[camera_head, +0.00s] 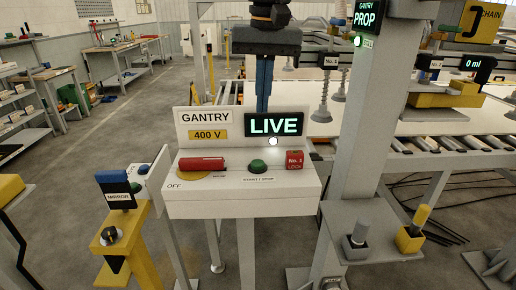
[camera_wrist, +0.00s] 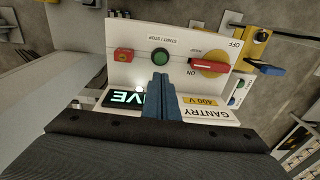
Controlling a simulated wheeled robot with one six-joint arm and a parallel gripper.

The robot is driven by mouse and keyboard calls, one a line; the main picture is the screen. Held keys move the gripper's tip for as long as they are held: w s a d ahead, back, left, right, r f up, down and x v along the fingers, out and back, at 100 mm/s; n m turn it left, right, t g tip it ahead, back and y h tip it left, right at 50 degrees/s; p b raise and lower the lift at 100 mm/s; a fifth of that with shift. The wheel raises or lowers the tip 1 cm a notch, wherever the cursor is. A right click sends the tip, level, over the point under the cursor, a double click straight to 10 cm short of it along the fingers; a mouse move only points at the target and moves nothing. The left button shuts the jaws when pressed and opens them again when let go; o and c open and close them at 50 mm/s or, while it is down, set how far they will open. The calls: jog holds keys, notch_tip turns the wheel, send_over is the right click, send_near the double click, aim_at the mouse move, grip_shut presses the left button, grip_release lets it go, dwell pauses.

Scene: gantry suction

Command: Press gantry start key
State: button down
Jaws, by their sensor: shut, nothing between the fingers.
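The white gantry box (camera_head: 242,202) carries a green domed key (camera_head: 257,167) labelled start/stop. The key also shows in the wrist view (camera_wrist: 160,57). Left of it a red handle (camera_head: 202,164) lies over a yellow disc; at right is a red No. 1 lock block (camera_head: 295,160). The sign behind reads "GANTRY 400 V" and the lit display (camera_head: 273,124) reads "LIVE", with a bright lamp below it. My gripper (camera_head: 264,108) points down with blue fingers together and empty. In the wrist view its fingertips (camera_wrist: 160,77) appear just beside the green key; they look apart from it.
A grey post (camera_head: 361,130) rises right of the box, with a shelf holding grey and yellow holders. Suction cups hang over the roller table (camera_head: 415,163) behind. Open floor lies at back left.

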aim_at(259, 164)
jog(key=shift+f, duration=0.1)
jog(key=f+p, duration=0.1)
jog(key=f, duration=0.8)
jog(key=w+f+p, duration=0.1)
jog(key=f, duration=0.3)
jog(key=shift+a+f+p, duration=0.35)
jog(key=shift+f, duration=0.05)
jog(key=shift+f, duration=0.85)
jog(key=shift+s+f, duration=0.2)
jog(key=shift+f, duration=0.2)
jog(key=shift+r+p, duration=0.35)
jog(key=shift+r, duration=0.15)
notch_tip(259, 164, up, 14)
jog(key=shift+s+d+p, duration=0.3)
jog(key=shift+d+p, duration=0.05)
